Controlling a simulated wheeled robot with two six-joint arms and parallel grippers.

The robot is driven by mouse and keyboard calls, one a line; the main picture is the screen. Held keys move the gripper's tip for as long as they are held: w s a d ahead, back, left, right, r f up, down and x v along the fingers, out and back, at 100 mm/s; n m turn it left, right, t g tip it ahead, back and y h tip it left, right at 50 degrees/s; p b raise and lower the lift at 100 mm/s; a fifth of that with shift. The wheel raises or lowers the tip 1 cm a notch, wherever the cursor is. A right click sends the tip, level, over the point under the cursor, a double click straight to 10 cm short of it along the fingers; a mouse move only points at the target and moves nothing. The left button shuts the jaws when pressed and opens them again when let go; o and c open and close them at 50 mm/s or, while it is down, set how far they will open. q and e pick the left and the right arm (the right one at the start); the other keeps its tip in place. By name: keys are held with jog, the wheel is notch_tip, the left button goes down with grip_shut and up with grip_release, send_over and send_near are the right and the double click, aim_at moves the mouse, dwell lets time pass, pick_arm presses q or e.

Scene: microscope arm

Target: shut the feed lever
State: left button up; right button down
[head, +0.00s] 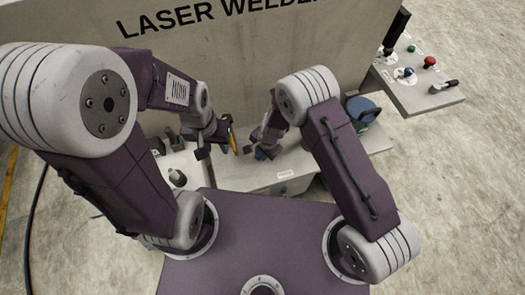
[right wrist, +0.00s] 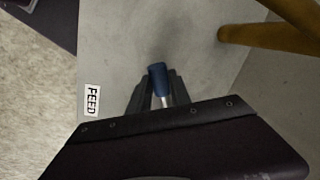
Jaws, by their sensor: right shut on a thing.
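The feed lever has a blue grip (right wrist: 157,78) on a thin bright shaft, seen in the middle of the right wrist view. My right gripper (right wrist: 156,92) is shut on it, with dark fingers on both sides of the grip. In the head view the right gripper (head: 260,151) is low over the grey bench, and a bit of blue shows at its fingers. A FEED label (right wrist: 92,100) is on the grey surface to the left of the lever. My left gripper (head: 214,150) is to the left in the head view; its finger opening is unclear.
An orange-yellow bar (head: 234,139) stands between the two grippers; a similar bar (right wrist: 272,28) crosses the upper right of the right wrist view. The LASER WELDER panel (head: 240,60) rises behind. A blue round object (head: 361,108) and a side control panel (head: 418,80) are to the right.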

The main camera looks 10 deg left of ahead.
dwell(0.4)
jog(key=c, duration=1.2)
grip_release()
jog(key=shift+a, duration=0.1)
jog(key=r+p, duration=0.1)
jog(key=r, duration=0.2)
jog(key=d+r+p, duration=0.1)
jog(key=r, duration=0.2)
jog(key=s+r+p, duration=0.1)
jog(key=r, duration=0.2)
jog(key=shift+d, duration=0.25)
